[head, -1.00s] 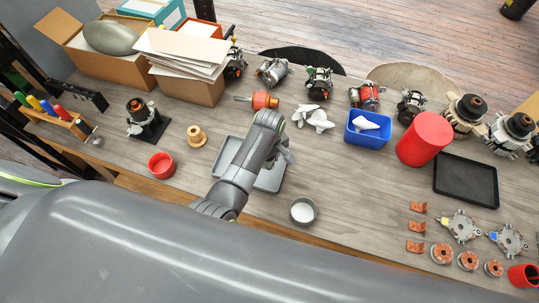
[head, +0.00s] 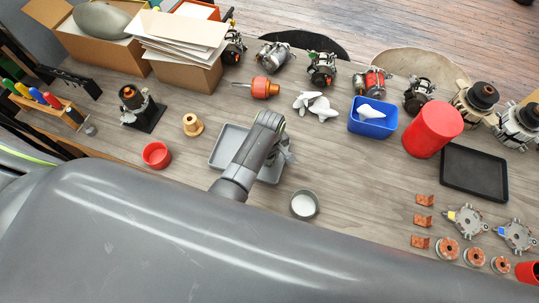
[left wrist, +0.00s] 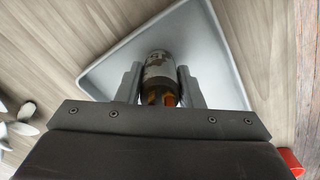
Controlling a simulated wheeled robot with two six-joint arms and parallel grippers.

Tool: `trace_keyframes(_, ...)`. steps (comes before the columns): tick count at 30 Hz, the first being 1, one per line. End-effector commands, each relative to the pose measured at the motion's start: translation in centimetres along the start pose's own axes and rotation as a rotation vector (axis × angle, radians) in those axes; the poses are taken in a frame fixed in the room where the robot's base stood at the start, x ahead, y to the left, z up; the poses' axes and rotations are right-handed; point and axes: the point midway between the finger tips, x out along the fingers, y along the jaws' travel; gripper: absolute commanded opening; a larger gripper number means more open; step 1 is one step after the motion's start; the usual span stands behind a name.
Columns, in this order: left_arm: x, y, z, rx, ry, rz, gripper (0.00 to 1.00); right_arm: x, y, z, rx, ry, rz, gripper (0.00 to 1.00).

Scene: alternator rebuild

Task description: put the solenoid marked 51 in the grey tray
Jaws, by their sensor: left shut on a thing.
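The grey tray (head: 222,157) lies on the bench left of centre in the head view. My left gripper (head: 284,156) is over its right part, and my arm hides much of the tray. In the left wrist view, my left gripper (left wrist: 159,82) is shut on a small cylinder, the solenoid (left wrist: 158,66), with a metallic body and amber-brown end. Any number on it is too small to read. The grey tray (left wrist: 112,72) lies behind it in that view. I cannot tell whether the solenoid touches the tray floor. My right gripper is not in view.
A white round dish (head: 304,204) stands right of the tray. A red bowl (head: 157,155) and a tan spool (head: 192,124) are to its left. White pieces (head: 317,106), a blue bin (head: 366,128) and a red cylinder (head: 432,130) stand behind. A black tray (head: 474,171) lies at right.

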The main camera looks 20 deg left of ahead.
Motion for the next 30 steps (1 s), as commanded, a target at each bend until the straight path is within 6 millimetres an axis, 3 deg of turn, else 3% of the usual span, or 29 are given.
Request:
trace_keyframes(1, 0.2, 0.0, 0.0, 0.000, 0.000, 0.000, 0.35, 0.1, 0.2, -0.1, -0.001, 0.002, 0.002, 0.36)
trace_keyframes(6, 0.1, 0.0, 0.0, 0.000, 0.000, 0.000, 0.55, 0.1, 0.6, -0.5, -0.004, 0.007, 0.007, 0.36)
trace_keyframes(17, -0.5, 0.0, -0.1, 0.000, 0.001, 0.000, 0.55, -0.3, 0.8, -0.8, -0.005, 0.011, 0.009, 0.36)
trace_keyframes(28, -4.0, 0.3, -0.6, 0.006, 0.001, 0.000, 0.55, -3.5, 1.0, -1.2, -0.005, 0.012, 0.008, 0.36)
trace_keyframes(30, -5.1, 1.6, -1.1, 0.013, 0.003, 0.005, 0.55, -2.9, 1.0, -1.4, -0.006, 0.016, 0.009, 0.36)
